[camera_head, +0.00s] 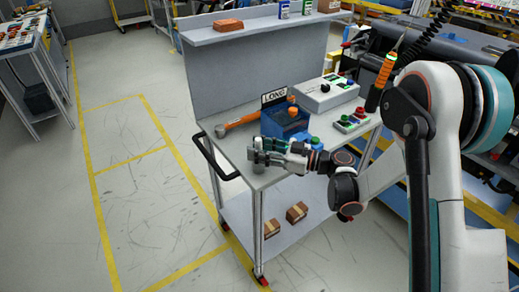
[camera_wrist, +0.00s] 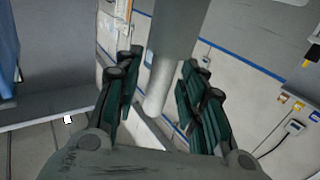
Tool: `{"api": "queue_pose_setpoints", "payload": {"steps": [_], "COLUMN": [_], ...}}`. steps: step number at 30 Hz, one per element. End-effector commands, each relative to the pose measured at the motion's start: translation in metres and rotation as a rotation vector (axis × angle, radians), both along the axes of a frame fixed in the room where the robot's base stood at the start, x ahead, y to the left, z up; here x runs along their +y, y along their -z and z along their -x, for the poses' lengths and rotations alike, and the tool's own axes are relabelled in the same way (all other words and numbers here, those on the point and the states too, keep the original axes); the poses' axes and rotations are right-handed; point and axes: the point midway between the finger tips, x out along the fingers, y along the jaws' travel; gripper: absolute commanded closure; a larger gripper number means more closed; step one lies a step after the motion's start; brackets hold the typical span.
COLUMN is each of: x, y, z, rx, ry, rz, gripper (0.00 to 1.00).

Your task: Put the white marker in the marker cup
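My gripper (camera_head: 262,152) is level, low over the front left corner of the cart top in the head view. In the wrist view its dark green fingers (camera_wrist: 160,90) stand apart, on either side of a pale grey cylinder (camera_wrist: 178,35). This cylinder may be the white marker. It also shows upright at the fingers in the head view (camera_head: 259,168). I cannot tell whether the fingers press on it. I cannot make out a marker cup for certain. A blue bin (camera_head: 283,124) with a "LONG" sign (camera_head: 274,96) stands just behind my gripper.
A grey control box (camera_head: 325,93) and a green-and-red button panel (camera_head: 352,120) are to the right. Small boxes (camera_head: 297,212) sit on the lower shelf. The floor (camera_head: 150,190) left of the cart is clear.

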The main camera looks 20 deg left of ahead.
Motion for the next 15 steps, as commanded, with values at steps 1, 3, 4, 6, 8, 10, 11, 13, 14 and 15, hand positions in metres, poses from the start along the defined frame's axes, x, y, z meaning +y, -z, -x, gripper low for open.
{"api": "queue_pose_setpoints", "payload": {"steps": [1,3,4,6,8,10,11,13,14,15], "x": [0.000,0.000,0.000,0.000,0.000,-0.004,-0.008,-0.020,-0.026,-0.034], "y": [0.000,0.000,0.000,-0.001,-0.002,-0.004,-0.004,-0.004,-0.004,-0.004], "z": [0.000,0.000,0.000,0.000,0.000,0.000,0.000,0.000,0.000,0.001], "rx": [0.000,0.000,0.000,0.000,0.000,0.000,0.000,0.000,0.000,0.000], "ry": [0.000,0.000,0.000,0.000,0.000,0.002,0.002,0.003,0.004,0.003], "rz": [0.000,0.000,0.000,0.000,0.000,0.000,0.000,0.000,0.000,0.000], "gripper": [0.63,0.63,0.63,0.63,0.63,0.63,0.63,0.63,0.63,0.63]}}
